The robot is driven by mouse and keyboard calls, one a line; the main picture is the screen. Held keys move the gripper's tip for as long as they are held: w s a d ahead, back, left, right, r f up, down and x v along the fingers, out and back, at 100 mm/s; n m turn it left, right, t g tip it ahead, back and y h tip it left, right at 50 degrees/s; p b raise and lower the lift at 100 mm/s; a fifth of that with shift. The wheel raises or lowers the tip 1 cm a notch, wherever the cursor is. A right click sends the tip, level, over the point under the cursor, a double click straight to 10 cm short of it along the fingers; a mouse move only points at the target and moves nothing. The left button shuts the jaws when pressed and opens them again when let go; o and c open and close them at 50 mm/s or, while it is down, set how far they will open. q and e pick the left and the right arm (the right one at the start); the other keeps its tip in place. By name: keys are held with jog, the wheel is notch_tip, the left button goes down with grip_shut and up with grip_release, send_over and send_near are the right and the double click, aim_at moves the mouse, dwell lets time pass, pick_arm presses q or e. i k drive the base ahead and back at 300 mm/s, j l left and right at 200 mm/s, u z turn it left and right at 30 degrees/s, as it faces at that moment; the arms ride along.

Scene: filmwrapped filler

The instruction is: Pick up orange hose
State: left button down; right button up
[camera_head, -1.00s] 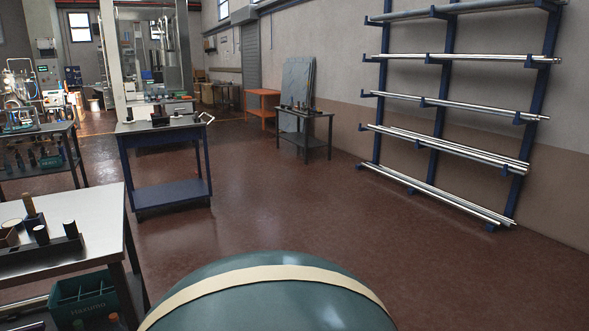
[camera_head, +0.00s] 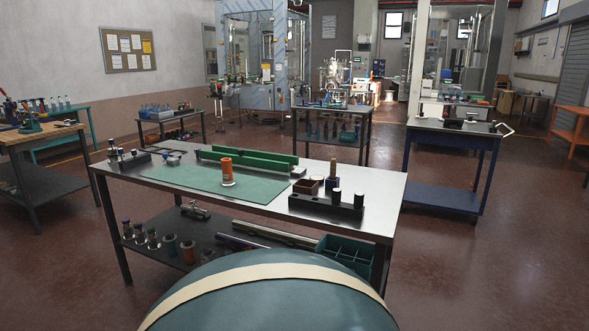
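An orange cylindrical piece (camera_head: 227,171), which looks like the orange hose, stands upright on a green mat (camera_head: 185,184). The mat lies on the steel-topped table (camera_head: 265,209) in front of me. The piece has a pale ring around its foot. A long green rail (camera_head: 247,160) lies just behind it. Neither of my grippers is in view.
A black holder (camera_head: 325,206) with dark cylinders sits at the table's right end. A smaller block (camera_head: 129,161) sits at its left end. The lower shelf holds a green crate (camera_head: 344,256). A blue table (camera_head: 440,192) stands at right, with open floor between.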

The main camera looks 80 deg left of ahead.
aim_at(227, 179)
jog(key=u, duration=3.05)
jog(key=i+j+z, duration=0.1)
jog(key=z, duration=0.25)
jog(key=i+j+z, duration=0.15)
jog(key=z, duration=0.25)
jog(key=i+j+z, duration=0.1)
jog(key=z, duration=0.25)
jog(key=i+j+z, duration=0.15)
jog(key=j, duration=0.2)
jog(key=i+j+z, duration=0.15)
jog(key=j, duration=0.2)
jog(key=j+z, duration=0.15)
jog(key=j, duration=0.2)
jog(key=i+j, duration=0.1)
jog(key=j, duration=0.25)
jog(key=i+j, duration=0.1)
jog(key=j, duration=0.25)
jog(key=i+j+z, duration=0.1)
jog(key=j, duration=0.25)
